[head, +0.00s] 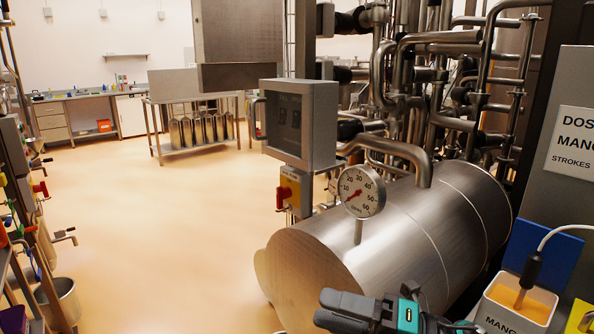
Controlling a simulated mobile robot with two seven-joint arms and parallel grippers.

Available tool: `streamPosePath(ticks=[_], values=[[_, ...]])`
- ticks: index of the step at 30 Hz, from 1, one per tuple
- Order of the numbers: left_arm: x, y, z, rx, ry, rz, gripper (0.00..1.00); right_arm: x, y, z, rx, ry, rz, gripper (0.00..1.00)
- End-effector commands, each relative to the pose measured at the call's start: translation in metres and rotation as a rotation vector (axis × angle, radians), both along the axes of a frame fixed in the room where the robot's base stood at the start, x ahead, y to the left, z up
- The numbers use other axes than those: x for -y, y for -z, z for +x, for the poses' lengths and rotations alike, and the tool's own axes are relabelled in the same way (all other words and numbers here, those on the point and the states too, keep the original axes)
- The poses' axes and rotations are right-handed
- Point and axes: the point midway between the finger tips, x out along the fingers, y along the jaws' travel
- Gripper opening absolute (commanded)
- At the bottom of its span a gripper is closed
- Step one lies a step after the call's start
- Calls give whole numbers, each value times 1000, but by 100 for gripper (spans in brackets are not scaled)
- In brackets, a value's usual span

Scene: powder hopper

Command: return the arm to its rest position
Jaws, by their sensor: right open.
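My right gripper (322,308) shows at the bottom centre of the head view, dark grey with a teal part at its wrist. Its two fingers point left, stand apart and hold nothing that I can see. It appears in front of the lower end of a large steel tank (400,238). The rest of my right arm is mostly cut off by the bottom edge. My left gripper is not in view.
A white container (513,314) of orange powder, with a dark cabled probe (529,272) in it, stands right of the gripper. A gauge (361,191) and a display box (300,123) stand near the tank. Open floor (165,230) lies left.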

Motion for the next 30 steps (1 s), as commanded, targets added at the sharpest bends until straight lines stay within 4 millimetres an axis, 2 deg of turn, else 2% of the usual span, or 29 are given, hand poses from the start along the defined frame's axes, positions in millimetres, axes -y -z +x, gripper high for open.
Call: streamPosePath(ticks=[2, 5, 8, 9, 11, 12, 15, 18, 21, 23, 30], values=[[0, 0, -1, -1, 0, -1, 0, 4, 12, 3, -201, 126, 173, 54], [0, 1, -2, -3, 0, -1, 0, 22, 37, 10, -465, 300, 370, 54], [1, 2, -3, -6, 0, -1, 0, 47, 78, 7, -749, 479, 548, 54], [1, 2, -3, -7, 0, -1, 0, 58, 98, 2, -866, 554, 614, 54], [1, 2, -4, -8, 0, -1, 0, 74, 132, -11, -1044, 667, 708, 54], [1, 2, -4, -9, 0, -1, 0, 83, 155, -23, -1160, 739, 765, 54], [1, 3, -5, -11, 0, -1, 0, 102, 206, -59, -1416, 902, 883, 54], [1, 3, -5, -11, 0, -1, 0, 112, 242, -94, -1599, 1020, 958, 54], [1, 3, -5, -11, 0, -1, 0, 117, 262, -118, -1712, 1092, 1001, 54], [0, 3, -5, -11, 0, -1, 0, 118, 268, -126, -1749, 1116, 1017, 54], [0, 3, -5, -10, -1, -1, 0, 119, 272, -131, -1772, 1131, 1024, 54]])
